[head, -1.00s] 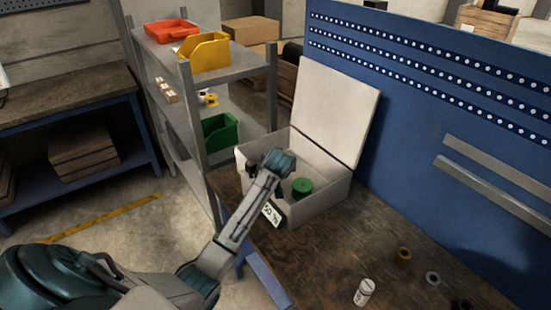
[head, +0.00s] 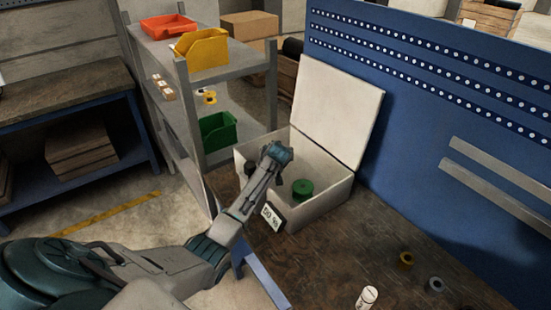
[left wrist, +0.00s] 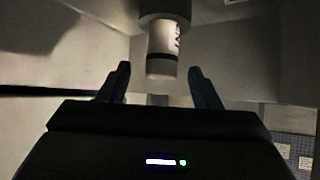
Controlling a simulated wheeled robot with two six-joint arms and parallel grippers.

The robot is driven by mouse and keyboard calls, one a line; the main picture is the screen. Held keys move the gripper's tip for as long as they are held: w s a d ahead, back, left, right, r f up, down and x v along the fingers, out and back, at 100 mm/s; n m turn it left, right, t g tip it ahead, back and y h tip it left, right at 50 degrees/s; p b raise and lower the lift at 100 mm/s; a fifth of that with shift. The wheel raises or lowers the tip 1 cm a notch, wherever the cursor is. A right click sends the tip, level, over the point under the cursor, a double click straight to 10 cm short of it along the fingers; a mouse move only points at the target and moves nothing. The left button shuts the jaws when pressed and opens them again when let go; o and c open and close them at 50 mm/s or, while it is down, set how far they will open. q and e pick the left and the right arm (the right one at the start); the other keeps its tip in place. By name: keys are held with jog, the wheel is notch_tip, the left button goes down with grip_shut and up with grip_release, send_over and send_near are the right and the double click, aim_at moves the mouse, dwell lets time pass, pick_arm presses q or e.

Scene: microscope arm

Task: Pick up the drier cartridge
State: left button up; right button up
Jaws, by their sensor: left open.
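A white cylinder (left wrist: 162,58) with dark lettering and a dark band, likely a drier cartridge, shows in the left wrist view. It lies between the fingertips of my left gripper (left wrist: 159,68), which is open, with gaps on both sides. In the head view my left wrist is over the open white box (head: 325,213), and its fingers are mostly hidden. A second white cylinder with dark marks (head: 367,297) stands on the dark bench at the lower edge; I cannot tell whether it is also a cartridge. My right gripper is not in view.
The box holds a green spool (head: 302,188); its raised lid (head: 336,113) stands behind. A small display (head: 272,216) is on its front. A yellow-brown ring (head: 406,260) and a grey ring (head: 435,284) lie on the bench. A shelf (head: 228,60) stands left of the box.

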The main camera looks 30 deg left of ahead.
pick_arm(q)
jog(key=shift+w+a+p, duration=0.3)
jog(key=shift+a, duration=0.05)
jog(key=shift+f+x, duration=0.2)
jog(key=shift+x, duration=1.2)
jog(key=shift+s+d, duration=0.2)
jog(key=shift+r, duration=0.1)
jog(key=shift+c, duration=0.5)
jog(key=c, duration=1)
